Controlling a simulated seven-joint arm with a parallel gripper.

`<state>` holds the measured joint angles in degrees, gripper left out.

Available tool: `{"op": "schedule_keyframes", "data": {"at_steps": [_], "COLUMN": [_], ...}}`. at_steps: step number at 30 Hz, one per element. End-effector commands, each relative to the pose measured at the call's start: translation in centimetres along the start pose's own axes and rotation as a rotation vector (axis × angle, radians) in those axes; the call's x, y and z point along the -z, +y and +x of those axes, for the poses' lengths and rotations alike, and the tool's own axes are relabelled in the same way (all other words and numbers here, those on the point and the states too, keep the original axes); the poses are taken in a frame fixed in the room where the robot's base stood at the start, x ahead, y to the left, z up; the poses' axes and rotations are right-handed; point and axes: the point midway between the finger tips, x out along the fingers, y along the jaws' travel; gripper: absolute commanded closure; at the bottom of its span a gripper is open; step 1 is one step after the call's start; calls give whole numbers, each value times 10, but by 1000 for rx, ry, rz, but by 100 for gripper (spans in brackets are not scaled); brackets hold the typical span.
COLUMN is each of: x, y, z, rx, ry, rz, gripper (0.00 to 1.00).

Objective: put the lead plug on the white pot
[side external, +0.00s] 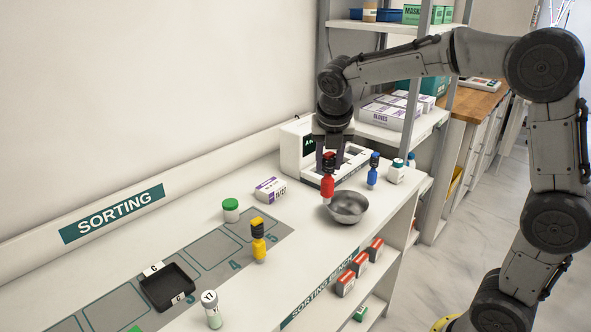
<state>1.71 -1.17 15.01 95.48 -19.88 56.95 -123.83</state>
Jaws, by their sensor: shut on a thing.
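My gripper (328,158) is shut on a red plug (327,186) with a black top and holds it upright. The plug is at the left rim of a steel bowl (348,207); I cannot tell whether it touches the bowl. A blue plug (373,170) stands to the right of the gripper, and a yellow plug (258,243) stands to the front left. No plug is marked as lead. A white pot with a green lid (231,211) stands left of the bowl. Another white pot with a dark lid (396,172) stands at the bench's right end.
A white machine (300,150) stands behind the gripper. A small carton (270,189), a black tray (168,287) and a capped tube (211,309) are on the bench. Red boxes (360,264) sit on the shelf below. Bench between green-lidded pot and bowl is mostly clear.

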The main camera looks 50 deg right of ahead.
Motion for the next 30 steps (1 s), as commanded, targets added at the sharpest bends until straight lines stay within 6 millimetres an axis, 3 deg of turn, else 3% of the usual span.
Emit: {"op": "schedule_keyframes", "data": {"at_steps": [5, 12, 16, 22, 30], "x": [-6, -33, -38, -36, -45], "y": [6, 75, 112, 143, 174], "z": [-16, -51, -61, -61, -33], "rx": [-18, -113, -159, -188, -183], "ry": [2, -7, -11, -11, -1], "rz": [-91, -306, -384, -417, -427], "gripper": [100, 100, 100, 100, 100]}}
